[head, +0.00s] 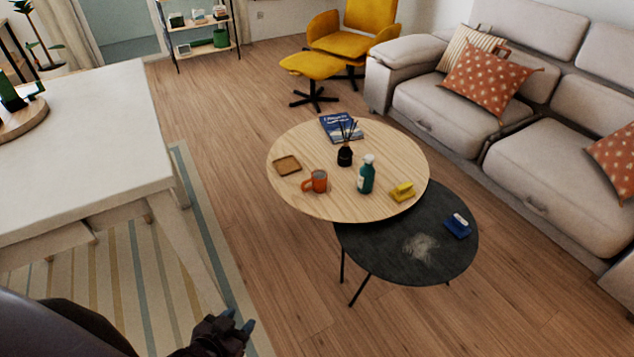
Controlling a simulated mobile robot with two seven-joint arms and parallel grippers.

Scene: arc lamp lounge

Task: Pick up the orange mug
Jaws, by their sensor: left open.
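The orange mug (319,181) stands upright on the round light-wood table (335,207), near its front left edge. Its handle points left. My left gripper (237,328) is low at the bottom of the head view, over the rug's edge. It is open and empty, well in front of the table and apart from the mug. My right gripper is not in view.
Near the mug are a brown square coaster (287,165), a black reed diffuser (345,155), a teal bottle (366,174), a yellow object (402,192) and a blue book (341,127). A lower black table (375,255) adjoins. A white table (90,150) stands left. Wooden floor (270,265) lies clear between.

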